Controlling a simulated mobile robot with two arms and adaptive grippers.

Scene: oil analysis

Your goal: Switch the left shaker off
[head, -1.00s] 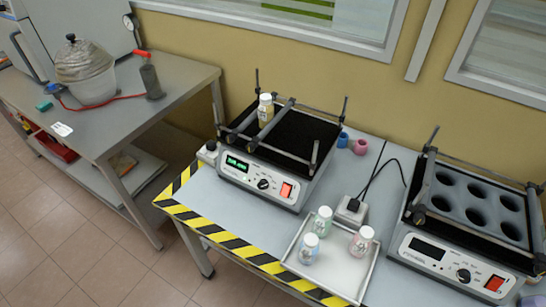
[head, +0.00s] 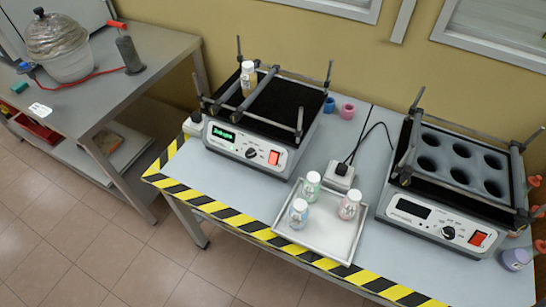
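The left shaker (head: 240,142) stands on the grey table below the wall. Its small display (head: 223,133) is lit green, with a black knob (head: 251,153) and a red switch (head: 273,158) to the right of it. A white-capped bottle (head: 248,78) with a yellowish label stands on its black platform, between the bars at the back left. The right shaker (head: 440,225) has a dark display (head: 412,208), a knob and a red switch (head: 477,238). Neither of my grippers shows in the head view.
A white tray (head: 322,245) with three white-capped bottles stands in front, between the shakers. A power socket block (head: 338,178) with black cables lies behind it. Blue and pink rings (head: 347,111) lie near the wall. Striped tape (head: 230,218) marks the table's front edge. A side table with a glass vessel (head: 62,50) is at left.

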